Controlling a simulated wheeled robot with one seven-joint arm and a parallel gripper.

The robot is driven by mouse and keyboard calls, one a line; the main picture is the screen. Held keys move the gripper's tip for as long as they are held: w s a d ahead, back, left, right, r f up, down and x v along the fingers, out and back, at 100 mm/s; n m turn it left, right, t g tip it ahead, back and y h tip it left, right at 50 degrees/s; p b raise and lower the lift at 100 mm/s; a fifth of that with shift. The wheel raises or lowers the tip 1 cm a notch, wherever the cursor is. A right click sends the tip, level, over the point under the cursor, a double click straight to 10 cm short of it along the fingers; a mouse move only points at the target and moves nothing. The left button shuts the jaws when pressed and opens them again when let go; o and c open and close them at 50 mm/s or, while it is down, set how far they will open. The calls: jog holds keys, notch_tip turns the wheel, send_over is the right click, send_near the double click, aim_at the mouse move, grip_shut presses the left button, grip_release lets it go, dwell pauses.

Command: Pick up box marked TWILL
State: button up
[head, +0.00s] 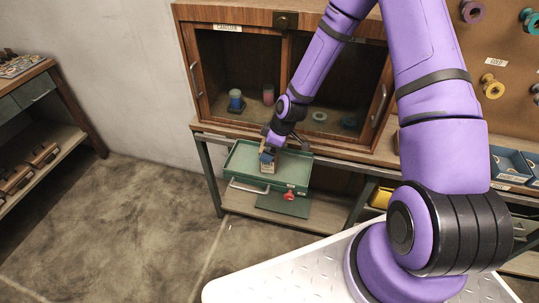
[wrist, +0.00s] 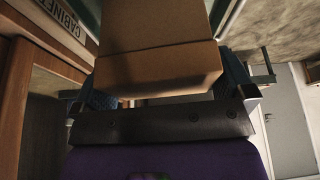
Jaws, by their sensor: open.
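A small cardboard box (head: 268,163) with a pale printed front is at the green drawer (head: 240,160) in the head view. The print is too small to read, so I cannot tell if it says TWILL. My gripper (head: 270,149) is over the box, pointing down. In the wrist view the brown box (wrist: 158,62) fills the space between the two fingers of my gripper (wrist: 165,85), one finger at each side. The jaws are open around it. Whether the fingers touch the box is not clear. The box's underside is hidden.
The wooden cabinet (head: 284,25) stands behind, with spools inside. A blue bin (head: 511,164) is at right. A shelf unit (head: 32,100) stands at far left. The floor at left is clear.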

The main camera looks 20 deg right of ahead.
jog(key=shift+w+a+f, duration=0.1)
jog(key=shift+a+f, duration=0.05)
jog(key=shift+f, duration=0.35)
jog(key=c, duration=0.7)
jog(key=shift+o, duration=0.2)
jog(key=shift+r, duration=0.2)
